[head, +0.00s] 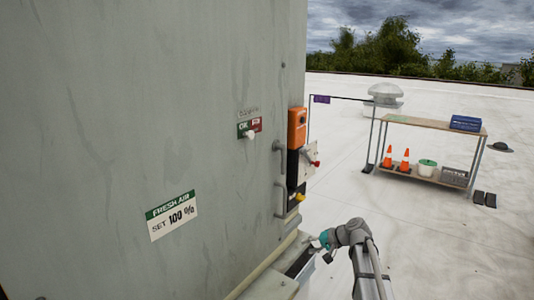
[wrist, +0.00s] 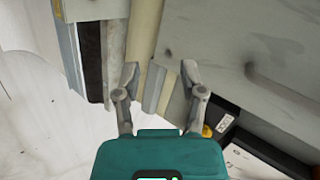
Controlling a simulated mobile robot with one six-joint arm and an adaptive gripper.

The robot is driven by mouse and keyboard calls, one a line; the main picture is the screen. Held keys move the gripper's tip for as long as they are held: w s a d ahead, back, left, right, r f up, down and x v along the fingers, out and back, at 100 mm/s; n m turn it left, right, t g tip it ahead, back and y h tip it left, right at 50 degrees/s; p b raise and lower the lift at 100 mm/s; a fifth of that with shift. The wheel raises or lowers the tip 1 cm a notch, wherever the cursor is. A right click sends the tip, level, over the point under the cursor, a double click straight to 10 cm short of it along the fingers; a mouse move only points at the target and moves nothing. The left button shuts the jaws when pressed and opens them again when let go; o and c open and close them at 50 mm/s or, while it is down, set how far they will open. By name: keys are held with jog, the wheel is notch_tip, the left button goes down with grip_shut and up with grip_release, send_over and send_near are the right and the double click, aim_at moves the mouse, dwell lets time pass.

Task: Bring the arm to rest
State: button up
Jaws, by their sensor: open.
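My gripper (head: 316,240) is at the lower middle of the head view, beside the lower corner of the large grey cooler cabinet (head: 150,100). In the wrist view its two fingers (wrist: 160,75) stand apart with nothing between them. Beyond them are the cabinet's pale base edge and a grey panel (wrist: 240,50). My arm reaches up from the bottom of the head view and bends at the wrist. I cannot tell the exact gap between the fingertips and the cabinet.
A table (head: 425,122) with cones and boxes stands at the back right. The white roof between is clear.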

jog(key=s+d+n+g+h+p, duration=0.1)
jog(key=s+h, duration=0.4)
jog(key=s, duration=0.7)
jog(key=s+f+n+g+h+p, duration=0.1)
jog(key=s+n+g+h+p, duration=0.1)
jog(key=s, duration=1)
jog(key=g+h+p, duration=0.1)
jog(key=h+p, duration=0.1)
jog(key=h, duration=0.1)
jog(key=shift+s+d+f+p, duration=0.25)
jog(key=shift+d+f+p, duration=0.05)
jog(key=shift+d, duration=0.1)
